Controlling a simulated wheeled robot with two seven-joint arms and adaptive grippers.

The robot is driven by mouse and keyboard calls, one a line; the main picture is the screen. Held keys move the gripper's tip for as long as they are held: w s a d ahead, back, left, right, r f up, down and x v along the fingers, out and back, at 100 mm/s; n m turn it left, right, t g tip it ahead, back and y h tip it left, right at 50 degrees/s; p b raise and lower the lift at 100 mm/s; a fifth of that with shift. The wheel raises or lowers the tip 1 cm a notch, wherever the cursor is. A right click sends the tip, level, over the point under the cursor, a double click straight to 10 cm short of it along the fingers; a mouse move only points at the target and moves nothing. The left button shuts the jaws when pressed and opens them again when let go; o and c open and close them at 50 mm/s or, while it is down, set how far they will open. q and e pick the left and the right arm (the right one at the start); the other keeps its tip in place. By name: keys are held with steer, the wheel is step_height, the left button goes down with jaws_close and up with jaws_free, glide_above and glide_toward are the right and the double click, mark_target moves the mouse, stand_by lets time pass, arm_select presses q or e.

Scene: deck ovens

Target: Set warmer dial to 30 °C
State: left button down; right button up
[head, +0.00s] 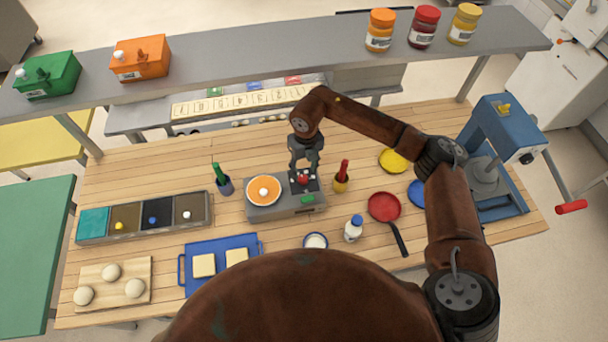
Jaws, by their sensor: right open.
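The warmer (284,208) is a grey box on the wooden table, with a round orange plate (258,186) on its left half. A small red dial (304,179) is on its right half, with a small green patch (307,199) in front of it. Any scale marks and the dial's setting are too small to read. My right gripper (304,170) points down at the dial, its fingers open right above or around it. I cannot tell whether they touch it. My left gripper is not in view.
A green-handled holder (225,185) and a red-handled holder (341,181) flank the warmer closely. A grey shelf (240,75) with jars and boxes runs across the back.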

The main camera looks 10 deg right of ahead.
mark_target(304, 178)
steer(key=shift+a+f, duration=0.1)
steer(key=shift+f, duration=1.95)
steer(key=shift+c, duration=0.4)
steer(key=shift+c, duration=0.8)
steer(key=c, duration=0.9)
